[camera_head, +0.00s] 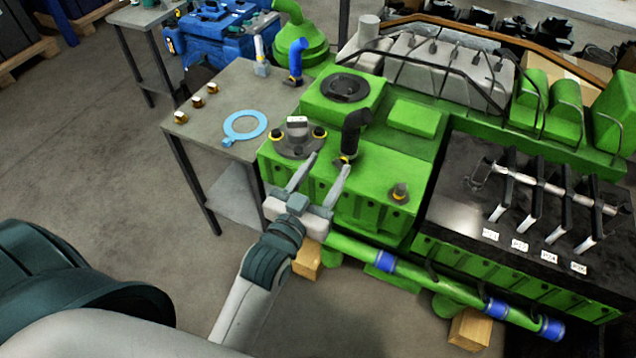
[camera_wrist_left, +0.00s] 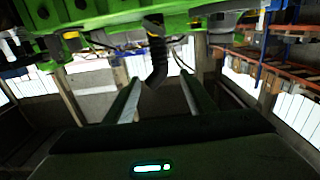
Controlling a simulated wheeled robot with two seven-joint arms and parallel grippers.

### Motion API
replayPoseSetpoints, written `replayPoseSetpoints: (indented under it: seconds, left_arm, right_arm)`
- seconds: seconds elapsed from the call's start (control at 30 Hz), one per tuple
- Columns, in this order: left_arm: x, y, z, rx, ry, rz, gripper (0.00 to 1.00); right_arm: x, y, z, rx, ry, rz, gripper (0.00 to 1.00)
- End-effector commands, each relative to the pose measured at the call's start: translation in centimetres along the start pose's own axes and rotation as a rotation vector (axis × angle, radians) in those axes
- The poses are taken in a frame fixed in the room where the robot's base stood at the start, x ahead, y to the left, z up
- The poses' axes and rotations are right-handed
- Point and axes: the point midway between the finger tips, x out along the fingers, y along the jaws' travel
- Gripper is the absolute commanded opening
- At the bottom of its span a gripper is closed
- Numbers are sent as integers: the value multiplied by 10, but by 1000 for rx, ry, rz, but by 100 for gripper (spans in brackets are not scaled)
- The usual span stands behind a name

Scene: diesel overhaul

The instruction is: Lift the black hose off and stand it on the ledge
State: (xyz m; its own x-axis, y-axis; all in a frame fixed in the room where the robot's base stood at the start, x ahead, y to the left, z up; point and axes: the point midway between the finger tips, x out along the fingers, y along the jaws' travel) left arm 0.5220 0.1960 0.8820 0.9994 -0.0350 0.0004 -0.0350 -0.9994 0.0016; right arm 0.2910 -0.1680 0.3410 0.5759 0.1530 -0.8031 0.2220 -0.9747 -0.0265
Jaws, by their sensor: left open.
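The black hose (camera_head: 352,135) is a bent elbow standing upright on the green engine (camera_head: 375,178), with a yellowish fitting at its foot. My left gripper (camera_head: 329,161) is open and empty, its fingers pointing at the engine's near end. The right-hand fingertip is close to the hose's foot; contact cannot be told. In the left wrist view the hose (camera_wrist_left: 157,60) shows beyond and between the two spread fingers (camera_wrist_left: 158,95). Which surface is the ledge is unclear; a green top face lies around the hose. My right gripper is not in view.
A round grey cover (camera_head: 297,143) sits left of the hose, and a small knob (camera_head: 399,193) to its right. A grey table (camera_head: 215,135) holds a blue ring (camera_head: 245,126), brass fittings and a blue hose (camera_head: 296,62). A blue-banded green pipe (camera_head: 440,285) runs along the engine's lower side.

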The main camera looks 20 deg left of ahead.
Motion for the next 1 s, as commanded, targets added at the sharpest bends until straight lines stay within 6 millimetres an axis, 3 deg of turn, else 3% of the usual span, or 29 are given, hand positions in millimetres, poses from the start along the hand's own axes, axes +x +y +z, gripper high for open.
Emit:
replayPoseSetpoints:
  seconds: [0.1, 0.3, 1.0]
  left_arm:
    - [-17, 0, 1, 0, -1, 0, 50]
    - [-32, 0, 0, 1, 0, 0, 50]
    - [-34, 0, 0, 0, 0, 0, 50]
  right_arm:
    - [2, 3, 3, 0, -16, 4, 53]
    - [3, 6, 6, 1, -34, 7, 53]
    - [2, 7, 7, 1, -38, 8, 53]
